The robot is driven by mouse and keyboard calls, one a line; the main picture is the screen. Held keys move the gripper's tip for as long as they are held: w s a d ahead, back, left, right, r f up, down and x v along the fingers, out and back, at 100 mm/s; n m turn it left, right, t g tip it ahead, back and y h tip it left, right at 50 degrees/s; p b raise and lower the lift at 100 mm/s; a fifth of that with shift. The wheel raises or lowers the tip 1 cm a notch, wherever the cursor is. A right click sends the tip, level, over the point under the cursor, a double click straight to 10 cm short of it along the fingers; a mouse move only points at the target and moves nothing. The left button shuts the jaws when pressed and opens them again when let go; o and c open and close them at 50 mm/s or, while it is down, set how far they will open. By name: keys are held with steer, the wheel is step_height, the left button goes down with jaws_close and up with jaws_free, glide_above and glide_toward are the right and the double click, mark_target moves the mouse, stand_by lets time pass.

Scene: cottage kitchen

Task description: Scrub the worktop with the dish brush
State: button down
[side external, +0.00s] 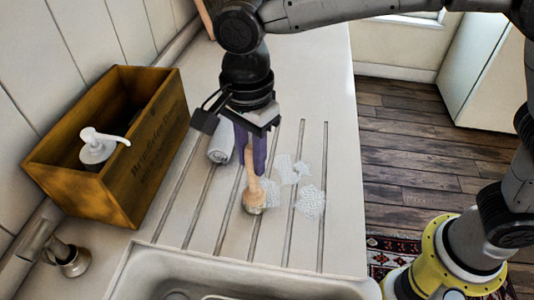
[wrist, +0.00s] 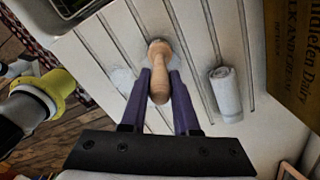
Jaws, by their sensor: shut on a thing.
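The dish brush (side external: 253,190) has a pale wooden handle and stands nearly upright, head down, on the grooved part of the white worktop (side external: 312,75). My gripper (side external: 250,167) is shut on its handle from above, with a purple finger on each side. In the wrist view the brush (wrist: 160,82) shows between the fingertips (wrist: 160,75); its bristles are mostly hidden under the head. Whitish, foamy-looking patches (side external: 311,203) lie on the worktop just right of the brush head. One patch (wrist: 122,78) also shows left of the brush in the wrist view.
A rolled grey-white cloth (side external: 220,145) lies close left of my gripper. A wooden crate (side external: 145,165) holding a white pump bottle (side external: 97,148) stands further left. The sink (side external: 140,262) is in front, with a metal tap fitting (side external: 68,258) beside it. The worktop's right edge is clear.

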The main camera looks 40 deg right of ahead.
steer(key=shift+w+a, duration=0.4)
steer(key=w+d, duration=0.9)
step_height(320, 180, up, 8)
steer(key=shift+w, duration=0.2)
stand_by(0.5)
stand_by(1.0)
